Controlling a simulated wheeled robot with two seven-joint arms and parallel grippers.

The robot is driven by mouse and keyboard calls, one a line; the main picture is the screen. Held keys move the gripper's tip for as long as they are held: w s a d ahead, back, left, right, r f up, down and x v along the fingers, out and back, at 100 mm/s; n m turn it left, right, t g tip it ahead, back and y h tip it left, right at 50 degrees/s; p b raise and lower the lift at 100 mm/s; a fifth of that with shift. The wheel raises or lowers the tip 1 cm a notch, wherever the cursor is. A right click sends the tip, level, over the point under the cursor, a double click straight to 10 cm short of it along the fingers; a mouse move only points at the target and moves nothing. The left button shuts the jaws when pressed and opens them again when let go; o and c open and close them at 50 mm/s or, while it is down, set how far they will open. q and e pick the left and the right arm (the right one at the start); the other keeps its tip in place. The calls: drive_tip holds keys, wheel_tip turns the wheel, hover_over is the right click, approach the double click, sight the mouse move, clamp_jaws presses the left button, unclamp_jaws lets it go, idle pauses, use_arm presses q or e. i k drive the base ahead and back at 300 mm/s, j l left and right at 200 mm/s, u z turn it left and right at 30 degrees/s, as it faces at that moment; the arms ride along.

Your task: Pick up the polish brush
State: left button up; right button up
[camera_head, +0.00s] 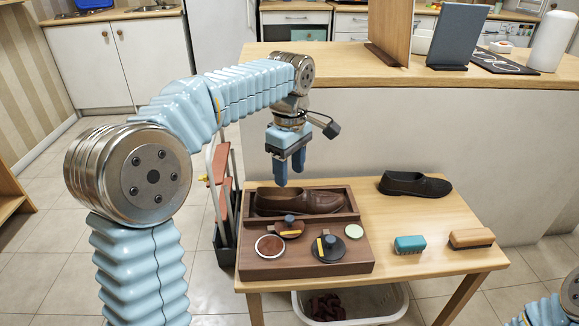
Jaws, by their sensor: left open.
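My left gripper (289,174) is open and empty, fingers pointing down, above the back of a wooden shoe-care box (305,268). Two round pieces with dark knobs and yellow stripes lie in the box's front part: a brown one (289,230) and a black one (329,249). A teal block brush (410,244) and a wooden-backed brush (472,238) lie on the table to the right, apart from the gripper. I cannot tell for sure which one is the polish brush. My right gripper is out of view.
A brown shoe (300,201) lies in the box's back compartment, below the gripper. An open brown polish tin (270,246) and a pale round tin (354,231) are in front. A dark shoe (414,184) stands at the table's back right. A white basket (352,306) sits below the table.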

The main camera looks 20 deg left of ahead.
sight(415, 244)
drive_tip(key=k, duration=1)
